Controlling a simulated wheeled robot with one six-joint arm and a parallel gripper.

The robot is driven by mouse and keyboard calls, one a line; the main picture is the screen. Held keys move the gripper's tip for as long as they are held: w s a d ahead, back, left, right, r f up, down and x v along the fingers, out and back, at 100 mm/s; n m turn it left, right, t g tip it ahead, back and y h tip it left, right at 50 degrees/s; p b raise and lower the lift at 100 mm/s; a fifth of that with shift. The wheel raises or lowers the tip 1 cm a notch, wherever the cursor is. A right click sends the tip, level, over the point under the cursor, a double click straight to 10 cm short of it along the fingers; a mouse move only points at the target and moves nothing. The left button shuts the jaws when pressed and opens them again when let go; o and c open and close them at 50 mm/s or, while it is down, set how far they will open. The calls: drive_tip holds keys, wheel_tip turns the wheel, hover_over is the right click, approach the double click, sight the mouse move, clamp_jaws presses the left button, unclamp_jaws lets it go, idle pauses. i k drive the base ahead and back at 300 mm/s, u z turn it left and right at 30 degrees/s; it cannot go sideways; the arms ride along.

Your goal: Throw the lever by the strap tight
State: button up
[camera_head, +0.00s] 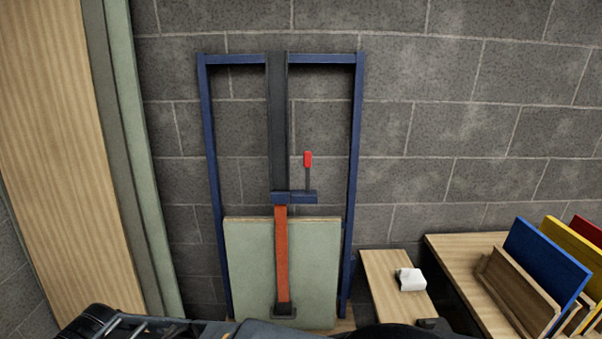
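The lever (308,178) has a red grip and a thin dark stem. It stands upright on a blue bracket (304,197) at the middle of a blue frame (208,150) against the wall. The orange strap (281,245) runs from this bracket down to a dark foot (284,310), in front of a pale green panel (245,265). Nothing touches the lever. Dark parts of my own body cross the bottom edge and hide the floor there. I cannot make out my gripper's fingers.
A small wooden stand (382,270) with a white block (410,280) is right of the frame. A wooden table (455,248) holds a rack with blue, yellow and red panels (545,265). Tall boards (60,130) stand at the left. The space before the lever looks clear.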

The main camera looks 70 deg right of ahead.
sight(307, 156)
drive_tip(key=z, duration=0.05)
drive_tip(key=k, duration=1.95)
drive_tip(key=z, duration=1.45)
drive_tip(key=k, duration=1.25)
drive_tip(key=u, duration=0.65)
drive_tip(key=i, duration=0.75)
drive_tip(key=u, duration=0.55)
drive_tip(key=i, duration=0.85)
drive_tip(key=z, duration=0.8)
drive_tip(key=i, duration=0.75)
drive_tip(key=z, duration=0.8)
